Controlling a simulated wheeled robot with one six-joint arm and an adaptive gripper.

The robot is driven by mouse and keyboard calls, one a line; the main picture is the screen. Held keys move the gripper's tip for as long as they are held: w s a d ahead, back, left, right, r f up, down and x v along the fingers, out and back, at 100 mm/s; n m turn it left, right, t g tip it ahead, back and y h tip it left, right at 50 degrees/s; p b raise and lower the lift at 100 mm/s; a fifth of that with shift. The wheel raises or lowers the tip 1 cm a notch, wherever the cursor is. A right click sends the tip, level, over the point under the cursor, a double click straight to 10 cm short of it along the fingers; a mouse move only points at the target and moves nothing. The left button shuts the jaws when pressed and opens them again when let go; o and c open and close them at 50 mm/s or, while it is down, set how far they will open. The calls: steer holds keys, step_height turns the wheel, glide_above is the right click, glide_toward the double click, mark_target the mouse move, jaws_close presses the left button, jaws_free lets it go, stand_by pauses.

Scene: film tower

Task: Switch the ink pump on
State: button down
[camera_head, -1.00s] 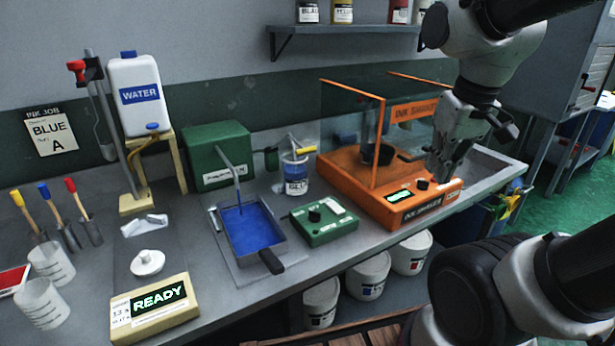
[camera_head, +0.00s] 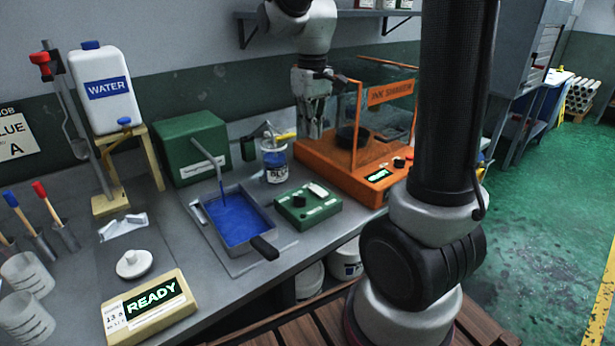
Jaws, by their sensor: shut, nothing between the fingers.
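A green box (camera_head: 190,150) with a bent grey spout (camera_head: 207,158) stands at the back; the spout reaches over a tray of blue ink (camera_head: 263,246). A low green control box (camera_head: 310,212) sits right of the tray, with a black knob (camera_head: 299,199) and a pale part (camera_head: 318,190) on top. Its labels and switch position are too small to read. My gripper (camera_head: 314,135) is shut and empty, pointing down beside the left side of the orange shaker, behind and above the control box.
The orange ink shaker (camera_head: 330,172) with clear panels stands right of my gripper. A blue ink jar (camera_head: 275,170) is close to its left. A water jug (camera_head: 104,90) stands on a wooden stand at left. A beige READY display (camera_head: 150,312) is at the front.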

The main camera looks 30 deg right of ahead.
mark_target(319, 191)
step_height(319, 191, down, 14)
stand_by(0.6)
steer(key=shift+f+g, duration=0.3)
steer(key=shift+f, duration=0.05)
steer(key=shift+r, duration=0.15)
steer(key=shift+r, duration=0.7)
steer(key=shift+w+r, duration=0.1)
